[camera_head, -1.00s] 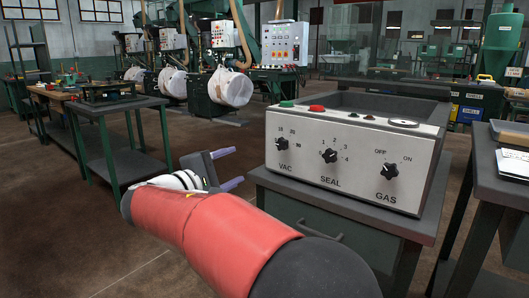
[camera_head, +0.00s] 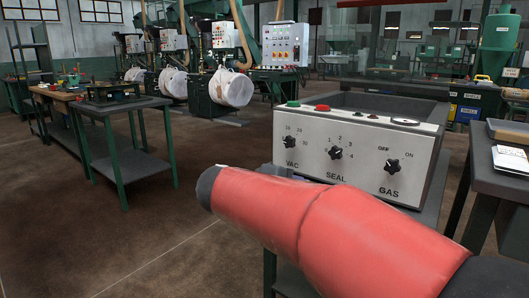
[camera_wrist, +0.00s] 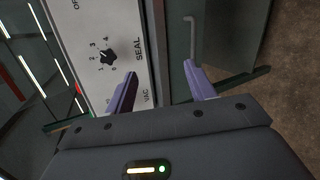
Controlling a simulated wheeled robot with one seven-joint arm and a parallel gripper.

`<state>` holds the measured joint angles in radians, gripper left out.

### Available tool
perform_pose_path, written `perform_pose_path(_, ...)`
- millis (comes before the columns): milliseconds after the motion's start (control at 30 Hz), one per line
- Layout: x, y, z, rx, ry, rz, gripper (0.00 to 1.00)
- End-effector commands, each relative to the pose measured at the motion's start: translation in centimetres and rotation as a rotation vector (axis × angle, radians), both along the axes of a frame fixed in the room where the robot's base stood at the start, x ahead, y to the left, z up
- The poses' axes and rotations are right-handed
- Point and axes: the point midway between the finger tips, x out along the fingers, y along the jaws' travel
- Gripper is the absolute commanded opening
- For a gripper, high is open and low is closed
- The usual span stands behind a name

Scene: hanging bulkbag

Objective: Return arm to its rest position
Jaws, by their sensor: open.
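My red arm reaches in from the lower right of the head view, in front of the vacuum sealing machine (camera_head: 350,140). My gripper does not show in the head view. In the wrist view my gripper (camera_wrist: 160,70) is open, its two purple fingers apart with nothing held between them. The machine's white panel (camera_wrist: 100,25), with the SEAL dial and VAC label, lies beyond the left finger. A dark green surface with a grey handle (camera_wrist: 192,30) lies beyond the right finger. I cannot tell whether the fingers touch anything.
A dark side table (camera_head: 510,180) with a tray stands close on the right. A green-legged workbench (camera_head: 125,105) stands at the left. Machines with white bags (camera_head: 230,88) stand at the back. The brown floor (camera_head: 110,240) at the lower left is clear.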

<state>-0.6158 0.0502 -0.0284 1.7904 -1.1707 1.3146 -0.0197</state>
Motion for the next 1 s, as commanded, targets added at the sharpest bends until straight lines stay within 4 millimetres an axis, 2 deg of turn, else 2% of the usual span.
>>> perform_pose_path(33,-1.4,-2.2,-0.4,0.065,0.019,-0.036,0.55)
perform_pose_path(100,-3.9,-4.8,-1.6,0.180,0.051,-0.088,0.55)
perform_pose_path(167,-6.6,-6.9,-2.9,0.302,0.073,-0.142,0.55)
perform_pose_path(233,-10.1,-8.9,-4.6,0.460,0.088,-0.211,0.55)
perform_pose_path(300,-13.5,-10.0,-6.3,0.624,0.084,-0.279,0.55)
perform_pose_path(400,-17.9,-10.4,-8.4,0.847,0.052,-0.370,0.55)
perform_pose_path(500,-21.1,-9.9,-10.0,1.036,0.002,-0.446,0.55)
perform_pose_path(600,-23.0,-9.4,-11.1,1.173,-0.049,-0.500,0.55)
perform_pose_path(700,-23.9,-8.9,-11.8,1.254,-0.082,-0.531,0.55)
perform_pose_path(1000,-24.3,-8.6,-12.0,1.291,-0.095,-0.544,0.55)
